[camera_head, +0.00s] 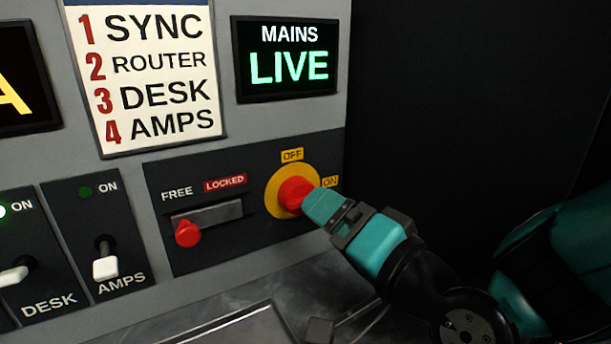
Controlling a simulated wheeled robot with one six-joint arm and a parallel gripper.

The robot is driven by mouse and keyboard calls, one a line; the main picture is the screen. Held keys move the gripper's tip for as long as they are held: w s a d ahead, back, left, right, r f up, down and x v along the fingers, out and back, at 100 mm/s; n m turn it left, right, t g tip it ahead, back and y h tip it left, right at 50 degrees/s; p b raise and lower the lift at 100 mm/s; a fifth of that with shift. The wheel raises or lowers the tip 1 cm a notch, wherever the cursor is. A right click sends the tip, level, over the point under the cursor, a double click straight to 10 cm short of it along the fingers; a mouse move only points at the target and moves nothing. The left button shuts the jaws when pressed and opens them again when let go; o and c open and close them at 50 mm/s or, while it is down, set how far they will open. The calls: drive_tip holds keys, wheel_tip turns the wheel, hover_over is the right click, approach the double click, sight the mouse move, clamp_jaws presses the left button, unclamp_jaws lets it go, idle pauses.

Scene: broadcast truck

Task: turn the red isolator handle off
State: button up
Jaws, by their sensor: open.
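The red isolator handle (294,194) sits on a yellow round plate (274,201) at the right end of the dark lower panel. An OFF label (292,155) is above it and an ON label (331,182) is to its right. The handle seems to point right toward ON, though its right end is partly hidden by my gripper. My teal gripper (312,204) is open with its tips at the handle's right side. I cannot tell whether they touch it or straddle it. The mains display (290,57) reads LIVE in green.
Left of the handle is a slide with a red knob (187,233) at its left, FREE end; LOCKED (225,184) is labelled right. The AMPS switch (105,265) and DESK switch (14,275) are farther left. A numbered sign (146,142) hangs above. A metal surface lies below.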

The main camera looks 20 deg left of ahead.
sight(300, 198)
drive_tip(key=p+x, duration=0.1)
drive_tip(key=x, duration=0.5)
drive_tip(key=shift+w+a+p, duration=0.1)
drive_tip(key=shift+a+p, duration=0.1)
drive_tip(key=shift+p, duration=0.15)
drive_tip(key=shift+c, duration=0.5)
drive_tip(key=c, duration=0.8)
